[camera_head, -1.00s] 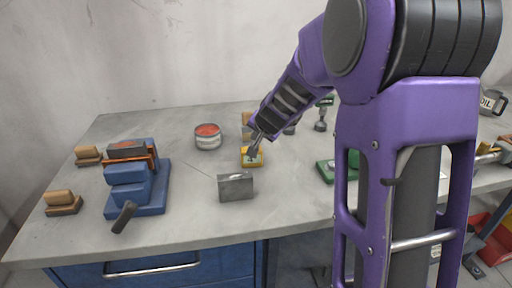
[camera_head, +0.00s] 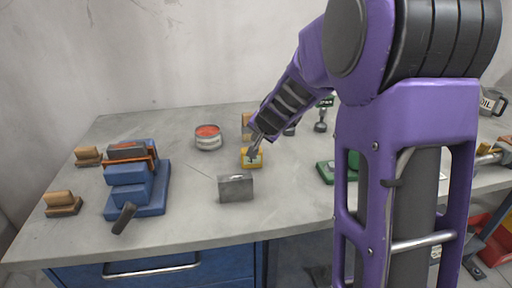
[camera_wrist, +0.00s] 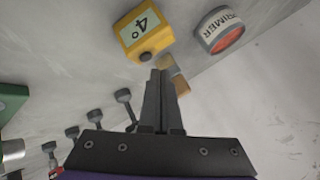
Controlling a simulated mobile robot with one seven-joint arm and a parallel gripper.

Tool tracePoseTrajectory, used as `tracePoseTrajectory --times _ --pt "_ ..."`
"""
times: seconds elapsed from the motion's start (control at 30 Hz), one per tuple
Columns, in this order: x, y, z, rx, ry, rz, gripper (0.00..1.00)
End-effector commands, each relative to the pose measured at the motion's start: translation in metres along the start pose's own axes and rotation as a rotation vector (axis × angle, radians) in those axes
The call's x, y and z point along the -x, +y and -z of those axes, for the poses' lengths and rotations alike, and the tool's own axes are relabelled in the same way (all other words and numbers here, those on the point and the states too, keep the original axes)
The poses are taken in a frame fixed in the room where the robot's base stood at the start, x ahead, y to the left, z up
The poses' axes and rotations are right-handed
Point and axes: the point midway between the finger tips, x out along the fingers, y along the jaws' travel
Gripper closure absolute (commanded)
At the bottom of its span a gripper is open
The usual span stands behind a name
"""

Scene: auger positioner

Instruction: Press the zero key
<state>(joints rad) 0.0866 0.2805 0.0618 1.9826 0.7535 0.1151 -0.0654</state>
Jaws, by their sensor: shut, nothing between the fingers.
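A yellow box (camera_head: 251,158) stands on the grey bench. In the wrist view the yellow box (camera_wrist: 143,25) shows a pale display reading 4° and a dark round key (camera_wrist: 145,56) on the face nearest my gripper. My gripper (camera_wrist: 158,74) is shut and empty, its fingertips close to the dark key. In the head view my gripper (camera_head: 254,155) reaches down over the box and hides part of it. I cannot tell whether the tips touch the key.
A round primer tin (camera_head: 208,137) stands left of the box, and a grey metal block (camera_head: 236,188) in front of it. A blue vise-like fixture (camera_head: 138,182) is further left. A green device (camera_head: 326,172) and several knobbed tools (camera_head: 320,122) are to the right.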

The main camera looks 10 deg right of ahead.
Motion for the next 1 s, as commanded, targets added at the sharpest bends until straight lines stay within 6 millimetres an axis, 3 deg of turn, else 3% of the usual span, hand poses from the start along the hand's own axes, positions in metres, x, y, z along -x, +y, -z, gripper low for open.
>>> tracePoseTrajectory --times 1.0 --pt "-0.0062 0.0044 -0.0044 0.000 0.000 0.000 1.00"
